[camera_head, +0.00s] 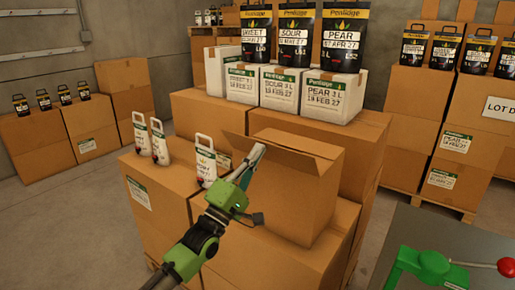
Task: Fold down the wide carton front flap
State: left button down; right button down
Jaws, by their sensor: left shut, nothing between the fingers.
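The wide carton (300,205) is a brown box in the middle, standing on larger boxes. My left gripper (258,153), on a green and black arm, reaches up from the lower left. Its fingers are shut and empty, with the tips at the left end of the flap. I cannot tell whether they touch it. The arm hides part of the carton's left side. My right gripper is not in view.
White pouches (205,160) stand close left of the gripper. White cartons (336,95) bearing black bags stand behind. Stacked brown boxes (470,125) are at right. A green device with a red handle (432,265) sits on a grey table at lower right. Floor at left is clear.

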pick_arm(q)
jog(key=shift+w+d+r, duration=0.15)
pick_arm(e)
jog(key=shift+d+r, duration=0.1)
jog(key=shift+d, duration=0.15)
pick_arm(q)
jog(key=shift+r, duration=0.1)
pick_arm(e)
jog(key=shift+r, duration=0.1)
